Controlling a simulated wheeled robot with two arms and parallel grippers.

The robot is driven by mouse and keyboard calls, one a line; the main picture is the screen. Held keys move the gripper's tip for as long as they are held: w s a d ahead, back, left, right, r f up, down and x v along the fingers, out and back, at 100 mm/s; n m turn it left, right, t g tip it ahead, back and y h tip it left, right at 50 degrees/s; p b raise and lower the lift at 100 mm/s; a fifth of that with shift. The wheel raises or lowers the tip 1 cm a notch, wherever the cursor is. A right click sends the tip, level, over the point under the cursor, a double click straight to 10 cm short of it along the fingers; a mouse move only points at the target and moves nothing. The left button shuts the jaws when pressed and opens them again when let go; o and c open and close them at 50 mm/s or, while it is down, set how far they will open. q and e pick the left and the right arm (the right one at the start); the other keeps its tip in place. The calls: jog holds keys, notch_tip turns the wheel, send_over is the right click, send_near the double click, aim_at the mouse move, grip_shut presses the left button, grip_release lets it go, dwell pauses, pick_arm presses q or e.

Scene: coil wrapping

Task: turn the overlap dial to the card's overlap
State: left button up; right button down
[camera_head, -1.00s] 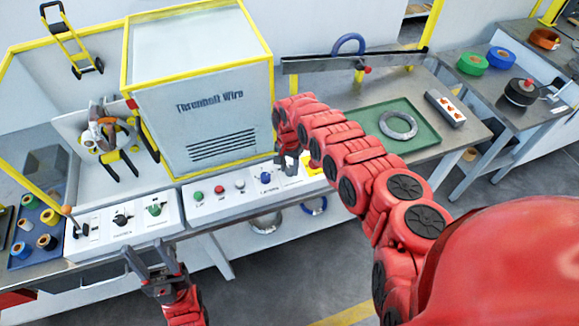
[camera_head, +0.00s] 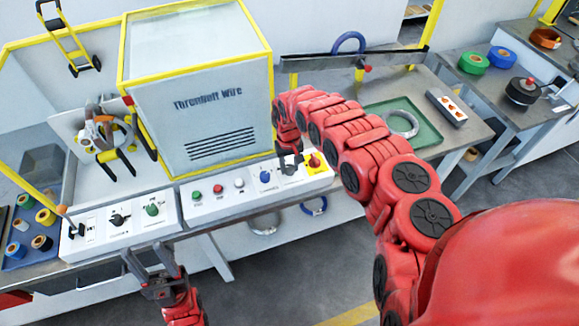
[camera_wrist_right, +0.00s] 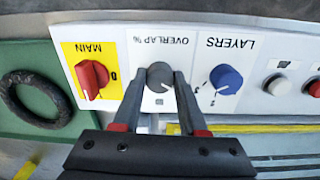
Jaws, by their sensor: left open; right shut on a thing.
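The overlap dial (camera_wrist_right: 160,75) is a dark grey knob on the white control panel, under the label "OVERLAP %" in the right wrist view. My right gripper (camera_wrist_right: 160,82) is shut on this dial, one finger on each side. In the head view, my right gripper (camera_head: 290,168) is at the panel's right part and mostly hides the dial. My left gripper (camera_head: 152,262) is open and empty in front of the panel's left part. I cannot make out a card with an overlap value in these views.
Beside the overlap dial are the blue layers knob (camera_wrist_right: 226,79) and the red main switch (camera_wrist_right: 91,79) on yellow. Green, red and white buttons (camera_head: 218,189) sit further left. A green tray (camera_head: 425,135) holds a grey coil (camera_head: 404,123) on the bench behind my right arm.

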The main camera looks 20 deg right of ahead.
dwell(0.3)
jog(key=shift+c, duration=2.2)
grip_release()
jog(key=shift+r, duration=0.1)
notch_tip(320, 180, up, 8)
jog(key=shift+w+r+b, duration=0.1)
jog(key=shift+r+b, duration=0.15)
jog(key=shift+b, duration=0.6)
notch_tip(320, 180, up, 7)
jog(key=p, duration=0.3)
send_over(289, 167)
jog(key=shift+a+r, duration=0.15)
jog(key=shift+r, duration=0.7)
